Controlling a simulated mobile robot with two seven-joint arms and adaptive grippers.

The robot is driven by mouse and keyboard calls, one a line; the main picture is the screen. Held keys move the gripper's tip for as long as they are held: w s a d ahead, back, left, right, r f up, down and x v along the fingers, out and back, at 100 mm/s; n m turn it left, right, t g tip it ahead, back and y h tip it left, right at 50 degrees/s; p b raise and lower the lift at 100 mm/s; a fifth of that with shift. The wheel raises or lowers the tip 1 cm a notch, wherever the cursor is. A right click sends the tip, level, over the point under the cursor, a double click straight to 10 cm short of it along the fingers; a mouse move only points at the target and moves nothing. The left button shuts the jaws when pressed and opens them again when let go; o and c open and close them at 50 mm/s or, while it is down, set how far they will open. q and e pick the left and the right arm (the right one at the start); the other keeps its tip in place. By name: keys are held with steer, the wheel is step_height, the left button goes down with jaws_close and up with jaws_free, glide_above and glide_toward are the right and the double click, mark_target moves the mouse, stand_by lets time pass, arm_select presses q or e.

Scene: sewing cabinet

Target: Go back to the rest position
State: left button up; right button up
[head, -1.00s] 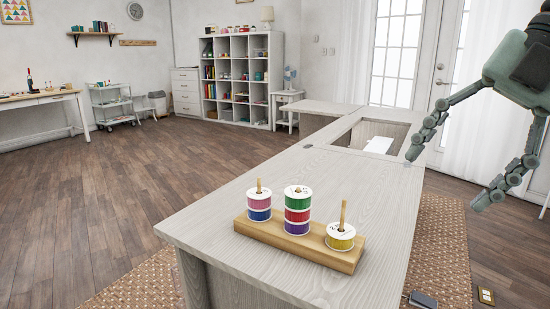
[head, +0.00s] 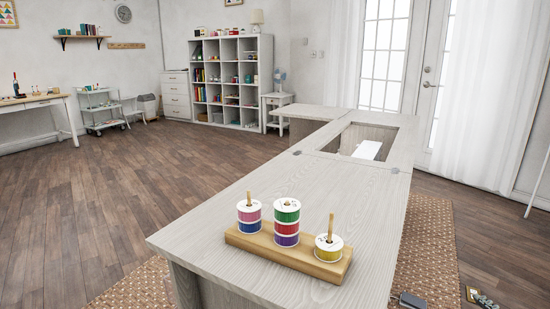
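A wooden base (head: 282,255) with three pegs stands on the pale grey wood tabletop (head: 345,180). Its left peg holds a pink spool (head: 249,213) over a blue one (head: 249,226). The middle peg holds a green spool (head: 287,214), a red one (head: 287,228) and a purple one (head: 287,240), top to bottom. The right peg holds one yellow spool (head: 328,253). A small grey-green piece, apparently the tip of my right gripper (head: 485,301), shows at the bottom right edge, low and clear of the spools; its opening is hidden. My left gripper is out of view.
The tabletop has a rectangular opening (head: 368,150) with a white piece inside. A dark device (head: 411,300) lies near the table's right side at the bottom. A woven rug (head: 428,240) and open wood floor surround the table. Shelves (head: 232,80) stand far behind.

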arm_select(q)
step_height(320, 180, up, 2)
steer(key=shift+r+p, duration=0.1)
steer(key=shift+p, duration=0.3)
arm_select(e)
steer(key=s+a+f+m+g+y, duration=0.2)
steer(key=s+a+f+g, duration=0.7)
steer(key=s+a+f, duration=0.7)
steer(key=s+f, duration=0.3)
steer(key=s, duration=0.1)
steer(key=shift+s+a+f+g, duration=0.15)
steer(key=shift+a+f+g, duration=0.15)
steer(key=shift+a, duration=0.05)
